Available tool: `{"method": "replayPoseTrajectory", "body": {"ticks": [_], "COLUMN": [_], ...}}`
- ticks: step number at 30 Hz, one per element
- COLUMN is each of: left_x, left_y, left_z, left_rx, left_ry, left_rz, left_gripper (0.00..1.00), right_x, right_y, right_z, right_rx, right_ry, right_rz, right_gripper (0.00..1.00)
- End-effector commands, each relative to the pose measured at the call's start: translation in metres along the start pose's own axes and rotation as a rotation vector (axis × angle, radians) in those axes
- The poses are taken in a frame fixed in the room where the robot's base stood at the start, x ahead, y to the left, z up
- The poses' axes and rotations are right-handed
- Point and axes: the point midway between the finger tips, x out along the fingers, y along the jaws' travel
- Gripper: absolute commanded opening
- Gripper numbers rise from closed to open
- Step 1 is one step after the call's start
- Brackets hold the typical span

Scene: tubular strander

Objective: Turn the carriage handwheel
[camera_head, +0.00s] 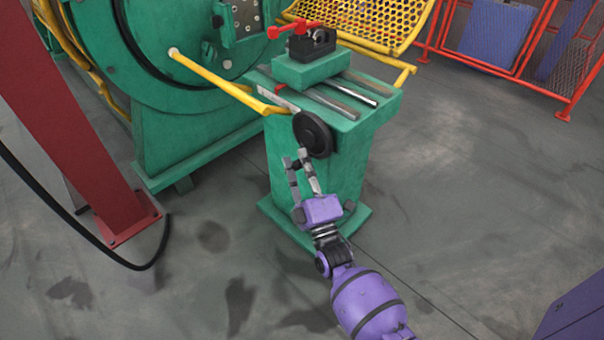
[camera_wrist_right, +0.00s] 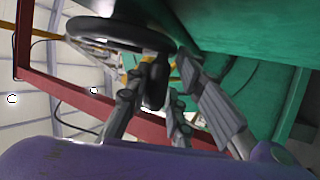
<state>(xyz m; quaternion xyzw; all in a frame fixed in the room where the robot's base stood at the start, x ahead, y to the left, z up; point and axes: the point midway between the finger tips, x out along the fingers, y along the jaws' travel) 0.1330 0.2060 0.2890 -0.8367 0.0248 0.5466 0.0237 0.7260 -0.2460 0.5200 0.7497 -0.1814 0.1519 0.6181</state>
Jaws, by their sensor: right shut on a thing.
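The carriage handwheel (camera_head: 313,134) is a black disc on the front of the green carriage stand (camera_head: 330,180). In the right wrist view the handwheel (camera_wrist_right: 115,32) shows at top left, with its black handle (camera_wrist_right: 155,88) sticking out from the rim. My right gripper (camera_head: 296,160) is at the lower left edge of the wheel. In the wrist view its grey fingers (camera_wrist_right: 161,75) stand on either side of the handle, shut on it. The finger contact is partly hidden. My left gripper is out of view.
A green block with a red-handled black clamp (camera_head: 310,40) sits on rails atop the stand. A yellow bar (camera_head: 215,78) runs left to the large green machine (camera_head: 180,60). A red post (camera_head: 80,120) stands left, with a black cable. The floor right of the stand is clear.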

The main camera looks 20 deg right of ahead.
Motion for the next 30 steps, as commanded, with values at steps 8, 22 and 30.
{"method": "replayPoseTrajectory", "body": {"ticks": [8,22,30], "left_x": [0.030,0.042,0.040], "left_y": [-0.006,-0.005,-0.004], "left_z": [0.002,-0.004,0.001], "left_rx": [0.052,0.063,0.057], "left_ry": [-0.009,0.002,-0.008], "left_rz": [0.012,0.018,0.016], "left_gripper": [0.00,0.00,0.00], "right_x": [0.008,0.012,0.012], "right_y": [-0.004,0.000,0.001], "right_z": [-0.003,-0.004,-0.004], "right_rx": [0.056,0.080,0.080], "right_ry": [0.001,0.001,0.001], "right_rz": [0.151,0.217,0.217], "right_gripper": [0.00,0.00,0.30]}}
